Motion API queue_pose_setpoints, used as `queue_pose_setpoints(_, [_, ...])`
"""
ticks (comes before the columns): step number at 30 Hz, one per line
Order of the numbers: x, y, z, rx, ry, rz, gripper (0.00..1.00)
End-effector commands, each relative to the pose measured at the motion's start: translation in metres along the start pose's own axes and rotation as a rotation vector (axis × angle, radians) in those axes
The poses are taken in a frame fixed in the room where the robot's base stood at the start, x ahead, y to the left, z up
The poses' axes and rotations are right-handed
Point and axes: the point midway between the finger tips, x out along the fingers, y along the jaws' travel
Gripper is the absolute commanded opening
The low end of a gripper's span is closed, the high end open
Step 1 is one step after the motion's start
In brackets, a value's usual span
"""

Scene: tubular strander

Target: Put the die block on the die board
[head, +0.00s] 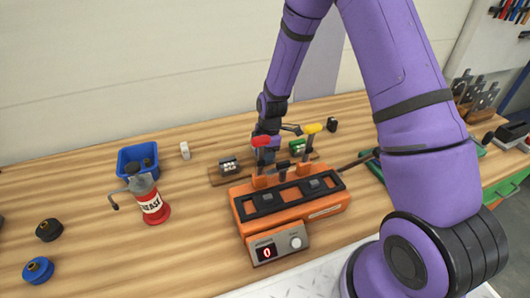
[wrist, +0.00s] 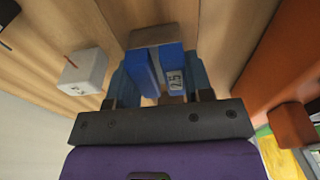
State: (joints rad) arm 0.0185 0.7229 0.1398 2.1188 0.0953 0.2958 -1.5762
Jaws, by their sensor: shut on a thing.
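A blue die block (wrist: 174,62) with a grey end and a small label that looks like 2.5 shows between my fingers in the wrist view. My gripper (wrist: 160,85) is shut on it. In the head view my gripper (head: 267,142) is above the far side of the orange machine, over the middle of the wooden die board; the held block is mostly hidden there. The die board (head: 217,179) lies behind the machine. It bears a grey block (head: 229,165) at its left and a green block (head: 297,146) at its right. I cannot tell whether the held block touches the board.
The orange machine (head: 322,204) with red and yellow knobbed levers stands close in front of the board. A small white block (head: 185,150) lies to the left, also in the wrist view (wrist: 82,72). A blue bin (head: 137,155) and a red grease can (head: 153,207) stand farther left.

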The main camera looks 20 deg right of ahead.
Motion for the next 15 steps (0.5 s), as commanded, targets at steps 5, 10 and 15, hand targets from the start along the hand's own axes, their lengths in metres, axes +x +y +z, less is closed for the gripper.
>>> queue_pose_setpoints(5, [0.002,0.0001,0.0002,0.001,0.0,0.0,0.63])
queue_pose_setpoints(10, [0.002,0.0,0.0002,0.001,0.0,0.0,0.72])
queue_pose_setpoints(15, [0.001,0.0,0.0001,0.0,0.0,0.0,0.72])
